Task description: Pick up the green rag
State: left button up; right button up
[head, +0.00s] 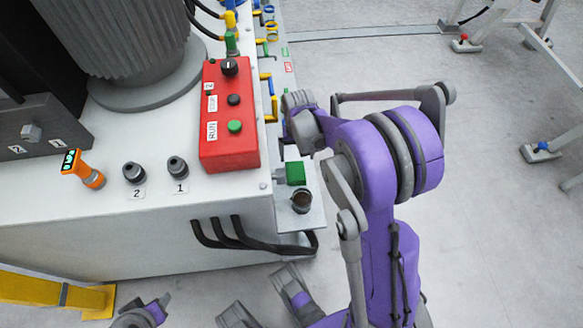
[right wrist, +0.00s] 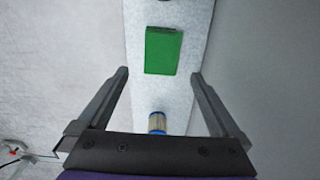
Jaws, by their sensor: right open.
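A dark round cup-like object (head: 301,202) stands on the shelf's near end. A red control box (head: 230,150) and orange handheld device (head: 84,170) sit on the cabinet.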

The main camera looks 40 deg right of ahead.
aim_at(297, 171)
jog(key=f, duration=0.3)
jog(key=shift+s+b, duration=0.25)
jog(key=shift+b, duration=0.1)
jog(key=shift+w+f+b, duration=0.1)
jog(key=shift+f+b, duration=0.8)
jog(key=shift+f, duration=2.2)
jog(key=shift+a+r, duration=0.1)
jog(key=c, duration=1.3)
notch_tip(297, 171, up, 10)
jog(key=p, duration=0.2)
jog(key=shift+p, duration=0.4)
